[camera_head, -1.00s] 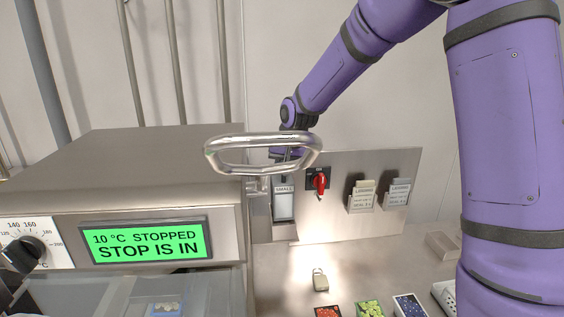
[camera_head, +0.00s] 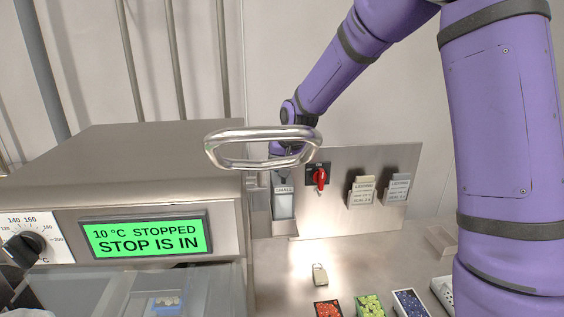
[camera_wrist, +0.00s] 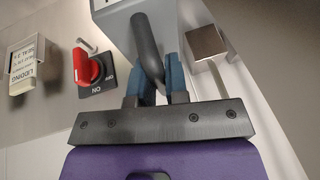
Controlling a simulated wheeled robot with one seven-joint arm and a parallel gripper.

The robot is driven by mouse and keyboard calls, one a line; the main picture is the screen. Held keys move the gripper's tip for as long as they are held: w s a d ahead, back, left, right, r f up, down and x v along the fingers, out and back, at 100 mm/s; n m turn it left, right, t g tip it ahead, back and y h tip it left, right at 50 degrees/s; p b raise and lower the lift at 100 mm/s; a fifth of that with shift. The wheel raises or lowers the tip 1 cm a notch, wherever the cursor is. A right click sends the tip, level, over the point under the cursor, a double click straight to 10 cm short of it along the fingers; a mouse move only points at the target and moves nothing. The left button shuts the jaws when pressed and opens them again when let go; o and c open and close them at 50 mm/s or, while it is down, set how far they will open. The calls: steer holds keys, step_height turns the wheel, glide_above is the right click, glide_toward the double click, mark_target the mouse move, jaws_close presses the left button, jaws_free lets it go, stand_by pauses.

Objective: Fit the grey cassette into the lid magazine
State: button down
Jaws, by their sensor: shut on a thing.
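The grey cassette (camera_head: 284,206) is labelled SMALL and stands upright at the left end of the steel panel. Its lower part lies within the lid magazine (camera_head: 285,229), a steel frame; I cannot tell whether it is fully seated. In the wrist view the grey cassette (camera_wrist: 186,22) is at the top, with a dark bar handle. My gripper (camera_wrist: 156,76) has its blue fingers shut on that handle. In the head view my gripper (camera_head: 287,160) is partly hidden behind the curved oven handle.
A steel machine (camera_head: 150,170) with a bar handle (camera_head: 262,134) and a display reading STOPPED, STOP IS IN stands at left. A red switch (camera_head: 320,177) and two lidding holders (camera_head: 362,192) are on the panel. A padlock (camera_head: 319,275) and fruit-filled trays (camera_head: 369,306) lie on the bench.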

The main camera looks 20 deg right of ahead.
mark_target(282, 179)
steer(key=shift+f, duration=2.25)
steer(key=c, duration=1.1)
jaws_free()
steer(key=shift+o, duration=0.2)
steer(key=v, duration=1.1)
steer(key=shift+f, duration=0.1)
